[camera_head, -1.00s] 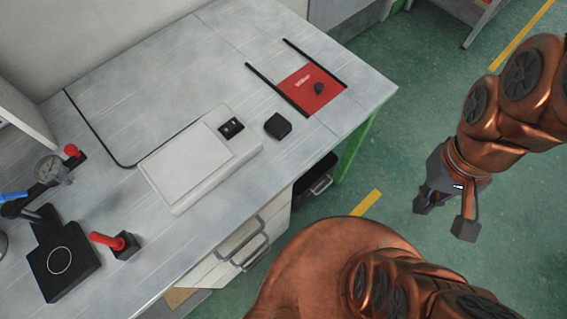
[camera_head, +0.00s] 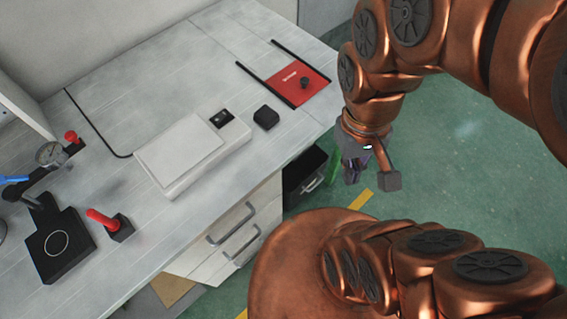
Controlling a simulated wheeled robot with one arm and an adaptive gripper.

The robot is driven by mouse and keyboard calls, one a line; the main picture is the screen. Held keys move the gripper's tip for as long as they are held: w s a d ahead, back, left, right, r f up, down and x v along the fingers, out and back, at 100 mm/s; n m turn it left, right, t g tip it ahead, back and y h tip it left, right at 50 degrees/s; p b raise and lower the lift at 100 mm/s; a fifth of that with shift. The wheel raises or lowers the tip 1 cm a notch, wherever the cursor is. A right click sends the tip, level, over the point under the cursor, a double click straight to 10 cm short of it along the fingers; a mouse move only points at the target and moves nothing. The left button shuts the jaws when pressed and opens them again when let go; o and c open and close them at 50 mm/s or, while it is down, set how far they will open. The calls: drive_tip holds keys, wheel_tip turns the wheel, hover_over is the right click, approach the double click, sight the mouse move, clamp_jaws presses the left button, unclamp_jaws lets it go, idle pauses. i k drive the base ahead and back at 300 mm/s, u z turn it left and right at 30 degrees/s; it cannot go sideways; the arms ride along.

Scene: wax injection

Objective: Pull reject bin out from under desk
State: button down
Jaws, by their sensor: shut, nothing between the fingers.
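The reject bin (camera_head: 303,172) is a black container under the right end of the desk (camera_head: 215,125), to the right of the white drawers. Its grey handle faces the open floor, and most of the bin is hidden below the desktop. My gripper (camera_head: 351,178) points down just right of the bin, apart from its handle in the picture. Its fingers are small and dark, shut with nothing between them.
White drawers (camera_head: 238,232) with grey handles stand left of the bin. A white device, red mat (camera_head: 298,82) and black parts lie on the desk. Green floor (camera_head: 470,150) is clear to the right.

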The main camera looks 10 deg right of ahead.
sight(313, 162)
drive_tip(key=u, duration=0.35)
drive_tip(key=k, duration=0.9)
drive_tip(key=u, duration=0.6)
drive_tip(key=k, duration=0.45)
drive_tip(key=u, duration=0.55)
drive_tip(key=i, duration=1.1)
drive_tip(key=z, duration=0.45)
